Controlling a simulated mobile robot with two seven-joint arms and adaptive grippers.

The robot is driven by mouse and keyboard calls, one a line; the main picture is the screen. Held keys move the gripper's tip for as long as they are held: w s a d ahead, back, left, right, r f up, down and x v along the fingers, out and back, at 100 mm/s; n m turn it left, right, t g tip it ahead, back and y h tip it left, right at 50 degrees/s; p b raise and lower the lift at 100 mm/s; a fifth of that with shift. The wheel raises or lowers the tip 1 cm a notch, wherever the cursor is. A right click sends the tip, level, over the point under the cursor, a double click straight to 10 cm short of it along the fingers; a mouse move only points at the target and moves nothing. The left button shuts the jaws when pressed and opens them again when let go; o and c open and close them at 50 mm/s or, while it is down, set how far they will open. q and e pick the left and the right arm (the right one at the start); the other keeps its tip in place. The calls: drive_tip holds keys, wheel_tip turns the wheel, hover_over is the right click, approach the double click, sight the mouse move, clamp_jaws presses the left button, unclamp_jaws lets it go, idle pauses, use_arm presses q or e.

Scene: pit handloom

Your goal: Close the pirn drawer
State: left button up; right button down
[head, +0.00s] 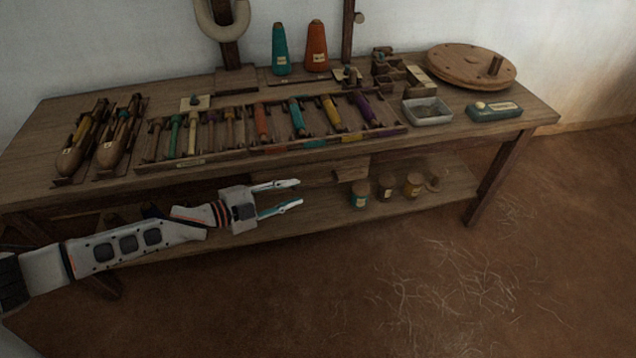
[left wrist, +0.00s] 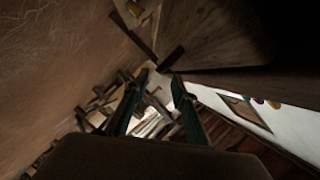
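My left gripper (head: 289,195) reaches in from the left in front of the workbench, below the front edge of its top. Its two fingers are apart with nothing between them, and they show open in the left wrist view (left wrist: 161,112). A small light wooden box-like piece (head: 352,170) shows under the bench top, right of the fingertips and apart from them. It may be the pirn drawer, but I cannot tell for sure or see how far open it is. My right gripper is not in view.
The bench top (head: 60,125) bears a rack of coloured pirns (head: 205,158), two shuttles (head: 75,155), a grey tray (head: 428,112) and a round wooden disc (head: 470,66). Several small jars (head: 386,187) stand on the lower shelf (head: 330,205). The floor in front is open, with loose fibres.

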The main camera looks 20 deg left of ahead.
sight(310, 187)
use_arm(q)
drive_tip(key=b+x, duration=0.1)
drive_tip(key=x, duration=0.5)
drive_tip(key=shift+d+f+b, duration=0.1)
drive_tip(key=shift+d+b, duration=0.05)
drive_tip(key=shift+b, duration=0.2)
drive_tip(key=shift+w+d, duration=0.35)
drive_tip(key=shift+w, duration=0.2)
clamp_jaws()
